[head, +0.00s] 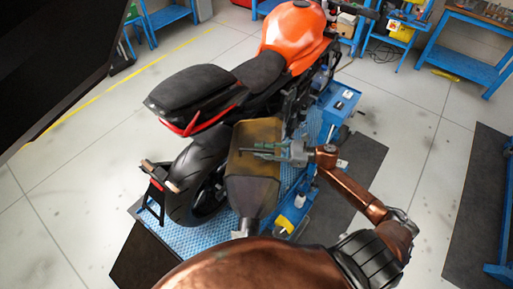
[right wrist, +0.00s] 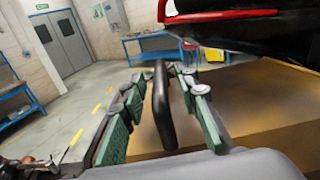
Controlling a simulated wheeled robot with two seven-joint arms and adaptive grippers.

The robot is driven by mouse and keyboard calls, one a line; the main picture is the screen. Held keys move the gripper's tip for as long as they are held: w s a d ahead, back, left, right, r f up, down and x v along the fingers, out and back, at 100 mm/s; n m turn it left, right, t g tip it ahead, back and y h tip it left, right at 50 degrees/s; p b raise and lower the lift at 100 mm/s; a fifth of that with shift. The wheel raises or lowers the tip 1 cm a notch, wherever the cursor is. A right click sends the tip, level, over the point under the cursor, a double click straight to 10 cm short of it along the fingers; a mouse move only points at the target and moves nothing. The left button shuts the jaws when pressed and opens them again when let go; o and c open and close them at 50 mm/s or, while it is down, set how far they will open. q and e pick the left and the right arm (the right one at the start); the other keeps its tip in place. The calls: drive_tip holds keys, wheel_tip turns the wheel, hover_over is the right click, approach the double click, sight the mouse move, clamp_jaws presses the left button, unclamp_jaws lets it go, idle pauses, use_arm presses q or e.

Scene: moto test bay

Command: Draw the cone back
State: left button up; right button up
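The cone (head: 252,190), a large grey tapered hood with a brownish inside, stands behind the motorcycle's rear, beside the rear wheel. In the right wrist view its brown surface (right wrist: 265,105) fills the lower right. My right gripper (head: 268,151) reaches over the cone from the right. In the right wrist view its green-padded fingers (right wrist: 160,88) are open, one on each side of a black upright handle bar (right wrist: 162,108). Gaps show between bar and pads. My left gripper is not in view.
The orange and black motorcycle (head: 258,75) stands on a blue ribbed platform (head: 190,238). A blue control box (head: 341,98) is right of it. Dark mats (head: 480,200) lie on the floor at right. Blue workbenches (head: 465,62) stand at the back. Open floor shows at left.

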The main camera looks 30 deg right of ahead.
drive_tip(key=shift+p+x, duration=0.3)
drive_tip(key=shift+x, duration=0.8)
drive_tip(key=shift+s, duration=0.1)
clamp_jaws()
